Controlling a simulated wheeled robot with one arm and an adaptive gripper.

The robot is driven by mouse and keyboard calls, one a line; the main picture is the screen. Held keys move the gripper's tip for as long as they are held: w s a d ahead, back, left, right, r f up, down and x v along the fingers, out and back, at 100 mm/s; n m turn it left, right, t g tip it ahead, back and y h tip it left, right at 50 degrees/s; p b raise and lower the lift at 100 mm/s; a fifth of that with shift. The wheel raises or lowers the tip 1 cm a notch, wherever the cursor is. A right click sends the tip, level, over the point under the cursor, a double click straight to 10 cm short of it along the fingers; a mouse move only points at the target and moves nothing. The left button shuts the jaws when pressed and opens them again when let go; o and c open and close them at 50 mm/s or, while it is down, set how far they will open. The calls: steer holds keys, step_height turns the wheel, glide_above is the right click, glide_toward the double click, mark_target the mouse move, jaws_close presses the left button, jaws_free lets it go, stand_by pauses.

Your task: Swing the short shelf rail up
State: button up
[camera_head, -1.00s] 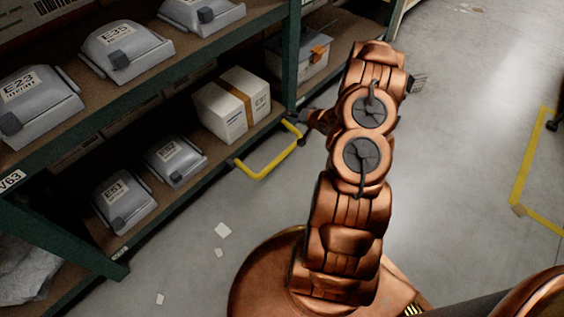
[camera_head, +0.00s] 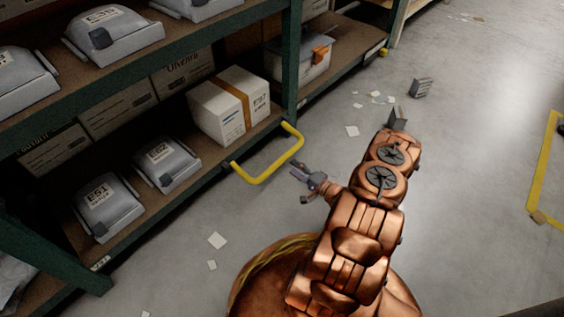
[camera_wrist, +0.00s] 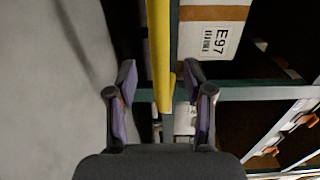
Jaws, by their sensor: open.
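The short shelf rail is a yellow U-shaped bar (camera_head: 274,168) at the front edge of the lower shelf. It sticks out from the shelf over the aisle, its two ends at the shelf edge. My gripper (camera_head: 298,173) is open and empty, just right of the bar's outer side, with a small gap in the head view. In the wrist view the yellow rail (camera_wrist: 159,50) runs upright between my two spread fingers (camera_wrist: 158,76). I cannot tell its depth from the fingertips there.
A taped white box (camera_head: 228,108) stands on the lower shelf behind the rail, with grey lidded bins (camera_head: 167,163) to its left. A green post (camera_head: 290,60) rises near the rail's right end.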

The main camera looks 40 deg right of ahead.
mark_target(282, 159)
steer(key=shift+b+x, duration=1.45)
steer(key=shift+x, duration=2.25)
steer(key=shift+c, duration=0.3)
jaws_close()
